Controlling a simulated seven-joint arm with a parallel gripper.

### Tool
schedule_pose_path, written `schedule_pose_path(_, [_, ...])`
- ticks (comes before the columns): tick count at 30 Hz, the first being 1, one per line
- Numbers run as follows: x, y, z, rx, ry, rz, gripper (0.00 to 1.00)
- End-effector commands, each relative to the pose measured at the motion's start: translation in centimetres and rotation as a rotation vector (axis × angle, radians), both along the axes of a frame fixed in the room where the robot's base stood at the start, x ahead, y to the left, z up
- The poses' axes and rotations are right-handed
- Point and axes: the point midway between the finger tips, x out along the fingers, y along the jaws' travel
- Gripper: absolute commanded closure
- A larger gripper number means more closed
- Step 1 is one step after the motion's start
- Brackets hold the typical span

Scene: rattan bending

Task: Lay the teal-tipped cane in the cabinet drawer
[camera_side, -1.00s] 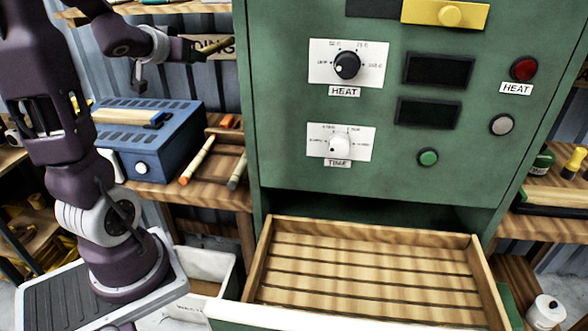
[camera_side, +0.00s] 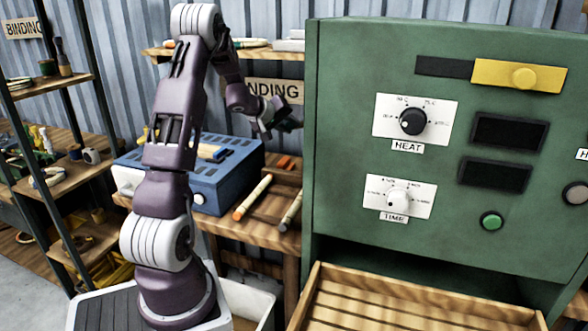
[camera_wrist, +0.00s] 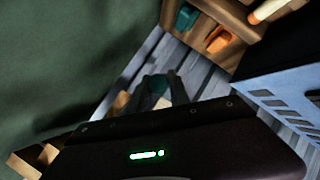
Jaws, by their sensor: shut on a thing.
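My gripper (camera_side: 275,128) is in front of the BINDING sign, left of the green cabinet, above the bench. It is shut on the cane with the teal tip (camera_wrist: 158,83), which shows end-on between the fingers (camera_wrist: 154,94) in the wrist view. Most of the cane's length is hidden or too dark to make out. The cabinet drawer (camera_side: 313,285) stands open at the bottom right of the side view, with a slatted wooden floor. The part of it in view is empty. My gripper is above and to the left of it, apart from it.
The green cabinet (camera_side: 345,150) rises right beside my gripper. A blue slotted box (camera_side: 235,180) stands on the bench. An orange-tipped cane (camera_side: 253,197) and a grey-tipped one (camera_side: 292,210) lie near it. A shelf (camera_side: 165,52) is behind my arm.

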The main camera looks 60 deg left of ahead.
Motion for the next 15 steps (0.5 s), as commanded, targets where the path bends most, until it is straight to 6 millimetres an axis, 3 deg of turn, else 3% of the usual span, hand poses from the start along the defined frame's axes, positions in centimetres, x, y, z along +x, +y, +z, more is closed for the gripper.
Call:
schedule_pose_path(1, [-0.1, -0.1, -1.9, -0.01, 0.005, 0.002, 1.0])
schedule_pose_path(6, [-0.1, -0.1, -7.8, -0.006, 0.006, 0.002, 1.0])
schedule_pose_path(15, [-0.1, 0.0, -13.3, 0.0, 0.004, 0.001, 1.0])
